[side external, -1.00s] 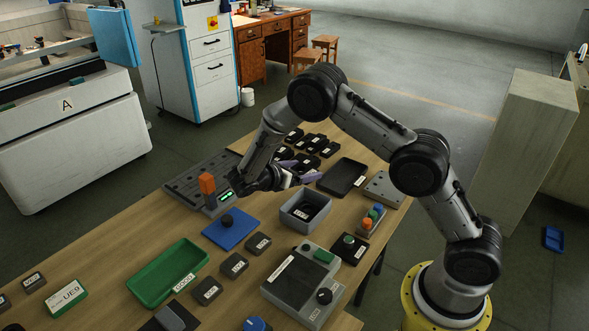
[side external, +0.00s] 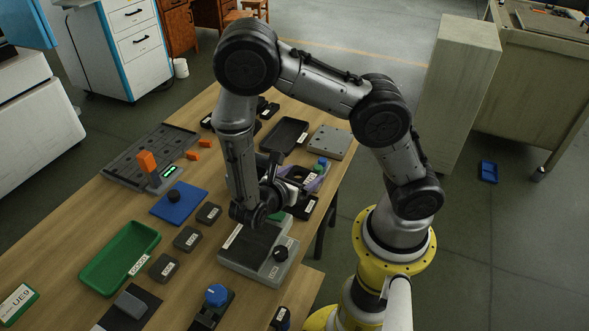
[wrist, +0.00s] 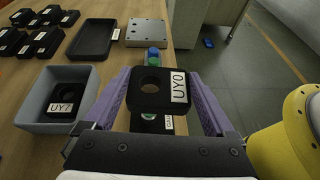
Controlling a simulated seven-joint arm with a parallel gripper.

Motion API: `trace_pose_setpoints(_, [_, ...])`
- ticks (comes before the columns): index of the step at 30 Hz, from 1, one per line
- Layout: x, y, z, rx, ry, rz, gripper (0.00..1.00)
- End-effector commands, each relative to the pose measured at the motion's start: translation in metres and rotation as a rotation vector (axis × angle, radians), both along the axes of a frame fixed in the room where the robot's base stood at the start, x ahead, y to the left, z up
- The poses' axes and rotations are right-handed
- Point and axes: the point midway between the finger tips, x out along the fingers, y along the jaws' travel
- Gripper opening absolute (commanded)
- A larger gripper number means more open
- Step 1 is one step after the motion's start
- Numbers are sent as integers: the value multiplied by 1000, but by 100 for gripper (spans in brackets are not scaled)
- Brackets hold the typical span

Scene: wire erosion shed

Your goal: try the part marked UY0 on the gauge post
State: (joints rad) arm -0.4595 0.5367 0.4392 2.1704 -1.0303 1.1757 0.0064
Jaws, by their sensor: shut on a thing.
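My gripper (wrist: 156,100) has purple fingers and is shut on the black part marked UY0 (wrist: 136,90). The part has a round hole, and its white label faces up on the right side in the wrist view.
A grey bin (wrist: 25,106) holding a part marked UY7 (wrist: 63,98) stands left of my gripper. A small stand with green and blue knobs (wrist: 152,57) lies just beyond the part. A grey control box (side external: 240,262) and green GOOD tray (side external: 98,287) stand nearer.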

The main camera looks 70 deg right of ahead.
Motion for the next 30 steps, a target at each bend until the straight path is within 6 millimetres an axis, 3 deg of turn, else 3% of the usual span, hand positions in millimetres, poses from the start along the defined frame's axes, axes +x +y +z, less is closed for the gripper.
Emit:
trace_pose_setpoints(18, [0,0,-42,-3,3,1,0])
trace_pose_setpoints(30, [0,0,-48,-2,2,1,0])
